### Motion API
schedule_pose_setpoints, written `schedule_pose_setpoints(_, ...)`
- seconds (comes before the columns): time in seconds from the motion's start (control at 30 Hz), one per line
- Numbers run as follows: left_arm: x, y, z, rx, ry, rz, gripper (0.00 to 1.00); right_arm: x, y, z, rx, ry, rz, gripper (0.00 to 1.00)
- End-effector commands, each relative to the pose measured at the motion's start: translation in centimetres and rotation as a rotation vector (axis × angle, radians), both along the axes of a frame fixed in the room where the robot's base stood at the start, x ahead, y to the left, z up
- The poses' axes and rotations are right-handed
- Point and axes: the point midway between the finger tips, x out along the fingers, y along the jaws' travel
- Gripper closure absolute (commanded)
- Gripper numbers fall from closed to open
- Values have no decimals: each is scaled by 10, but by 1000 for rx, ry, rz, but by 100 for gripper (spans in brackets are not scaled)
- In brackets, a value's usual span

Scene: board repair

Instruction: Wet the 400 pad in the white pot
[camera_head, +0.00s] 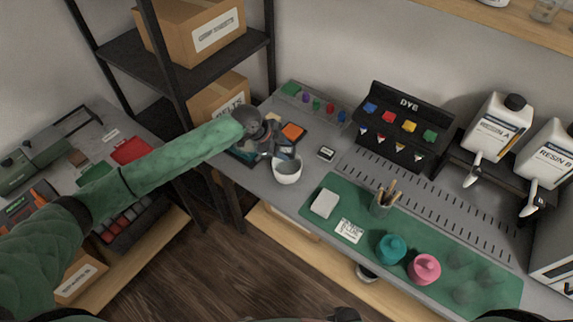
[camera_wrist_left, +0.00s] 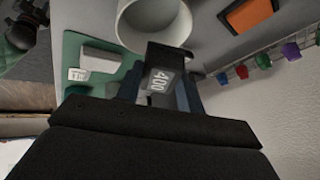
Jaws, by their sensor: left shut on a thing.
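My left gripper (camera_head: 266,152) is at the end of the green-sleeved arm, just left of the white pot (camera_head: 288,175) in the head view. In the left wrist view it is shut on a dark pad labelled 400 (camera_wrist_left: 162,80). The white pot's rim (camera_wrist_left: 122,28) shows right by the held pad in that view. I cannot tell whether the pad touches the pot. The pot stands upright on the grey bench, with a grey interior. My right gripper is not in view.
An orange pad (camera_head: 293,131) lies on a dark tray behind the pot. The green mat (camera_head: 335,190) to the right holds a white block (camera_head: 324,204), a brush cup (camera_head: 382,203), a teal pot (camera_head: 391,248) and a pink pot (camera_head: 424,269). A black shelf rack (camera_head: 177,75) stands left of the bench.

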Motion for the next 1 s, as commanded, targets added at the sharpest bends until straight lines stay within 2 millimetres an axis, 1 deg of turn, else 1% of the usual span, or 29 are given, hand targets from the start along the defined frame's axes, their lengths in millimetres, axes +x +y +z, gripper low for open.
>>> schedule_pose_setpoints(0.17,0,0,3,0,0,0,81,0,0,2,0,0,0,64)
schedule_pose_setpoints(0.63,0,0,38,0,0,0,81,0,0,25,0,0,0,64)
schedule_pose_setpoints(1.0,0,0,40,0,0,0,81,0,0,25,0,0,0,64)
